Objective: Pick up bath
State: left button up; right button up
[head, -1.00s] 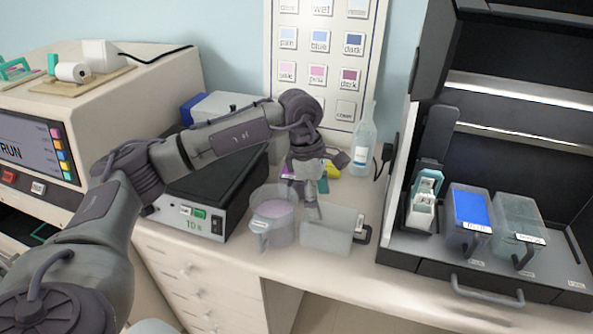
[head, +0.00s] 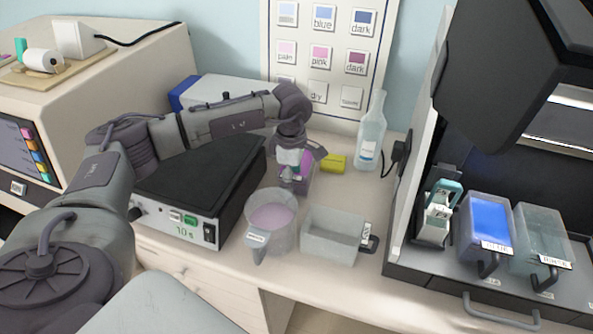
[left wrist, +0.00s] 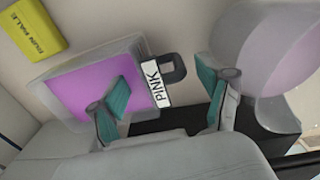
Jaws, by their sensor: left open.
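A bath of pink liquid with a PINK label (left wrist: 75,88) lies close to my left gripper in the left wrist view. Its dark handle (left wrist: 174,68) and white label (left wrist: 157,84) show between the two teal-padded fingertips. My left gripper (left wrist: 165,102) is open; the handle appears just beyond the fingertips, and contact cannot be told. In the head view the same bath (head: 306,172) is mostly hidden behind my left gripper (head: 289,172). My right gripper is not in view.
A jug of pink liquid (head: 270,232) and a clear empty-looking bath (head: 328,245) stand in front. A timer box (head: 185,222) is left, a bottle (head: 369,140) behind. A yellow box (head: 333,163) is near. Right are a slide rack (head: 437,222), a blue bath (head: 487,232) and a clear bath (head: 541,240).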

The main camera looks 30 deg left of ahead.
pick_arm(q)
jog(key=shift+s+f+p, duration=0.15)
jog(key=shift+f+p, duration=0.3)
jog(key=shift+f, duration=0.05)
notch_tip(320, 180, down, 4)
jog(key=shift+s+r+p, duration=0.1)
jog(key=shift+r+p, duration=0.1)
jog(key=shift+p, duration=0.6)
jog(key=shift+f, duration=0.35)
jog(key=shift+c, duration=0.5)
jog(key=c, duration=0.8)
grip_shut()
jog(key=shift+r, duration=0.1)
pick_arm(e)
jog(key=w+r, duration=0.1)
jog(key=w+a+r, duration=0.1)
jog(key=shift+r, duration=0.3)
